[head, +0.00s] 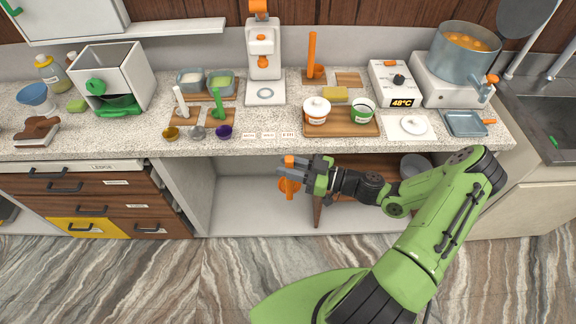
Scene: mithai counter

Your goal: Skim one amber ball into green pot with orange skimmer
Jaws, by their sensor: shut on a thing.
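My gripper (287,176) is shut on an orange tool (289,187), which looks like the orange skimmer. It holds the tool in front of the counter, below its front edge; the fingers hide part of it. A grey-blue pot (461,65) with several amber balls (467,40) in liquid stands on a white burner (436,86) at the back right. A small white pot with a green band (361,113), seemingly the green pot, stands open on a wooden board (341,129). A similar pot with an orange band (316,113) stands left of it.
A box with a 48°C display (395,85), a small white lid-like piece on a mat (408,126) and a blue-grey tray (466,124) lie near the burner. The sink (543,125) is far right.

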